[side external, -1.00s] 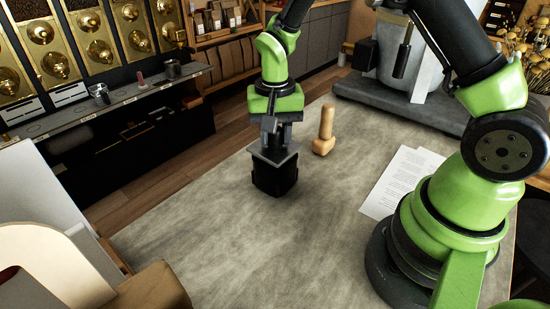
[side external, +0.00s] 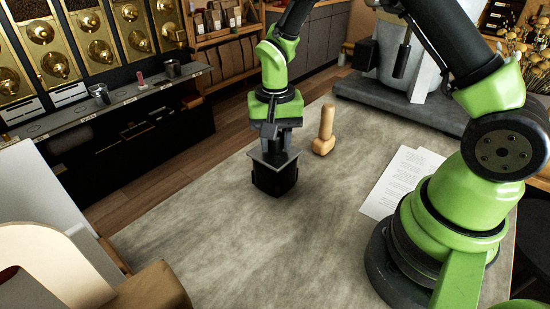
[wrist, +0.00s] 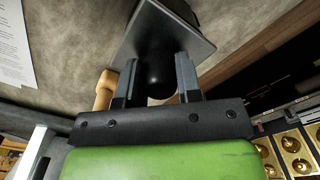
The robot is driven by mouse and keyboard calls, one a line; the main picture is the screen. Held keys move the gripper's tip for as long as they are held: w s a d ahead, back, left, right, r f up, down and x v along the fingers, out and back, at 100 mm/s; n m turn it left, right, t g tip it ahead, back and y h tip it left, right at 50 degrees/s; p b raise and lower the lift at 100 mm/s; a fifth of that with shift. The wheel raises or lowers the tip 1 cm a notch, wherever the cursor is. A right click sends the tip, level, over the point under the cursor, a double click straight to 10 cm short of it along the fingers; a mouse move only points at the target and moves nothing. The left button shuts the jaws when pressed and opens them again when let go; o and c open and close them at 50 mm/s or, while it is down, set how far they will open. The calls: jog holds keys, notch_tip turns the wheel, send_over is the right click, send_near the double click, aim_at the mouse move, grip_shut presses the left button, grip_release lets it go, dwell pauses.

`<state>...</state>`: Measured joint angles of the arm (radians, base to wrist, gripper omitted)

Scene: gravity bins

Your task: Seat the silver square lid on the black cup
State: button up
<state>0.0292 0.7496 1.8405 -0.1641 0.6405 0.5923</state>
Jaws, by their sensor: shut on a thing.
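The black cup (side external: 274,181) stands upright on the grey table. The silver square lid (side external: 262,157) lies over the cup's mouth, roughly level, its corners reaching past the cup's sides. I cannot tell whether it rests on the rim or sits slightly above it. My gripper (side external: 276,147) points down over the lid, shut on its knob. In the wrist view, the dark round knob (wrist: 160,76) is between the two fingers of my gripper (wrist: 159,78). The lid's plate (wrist: 160,32) hides most of the cup (wrist: 183,8) there.
A wooden tamper-like piece (side external: 325,132) stands just right of the cup and also shows in the wrist view (wrist: 104,90). Paper sheets (side external: 402,182) lie farther right. A grey machine base (side external: 400,105) is at the back.

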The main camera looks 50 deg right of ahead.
jog(key=shift+f, duration=0.15)
jog(key=o, duration=1.1)
notch_tip(320, 180, up, 9)
jog(key=shift+r, duration=0.45)
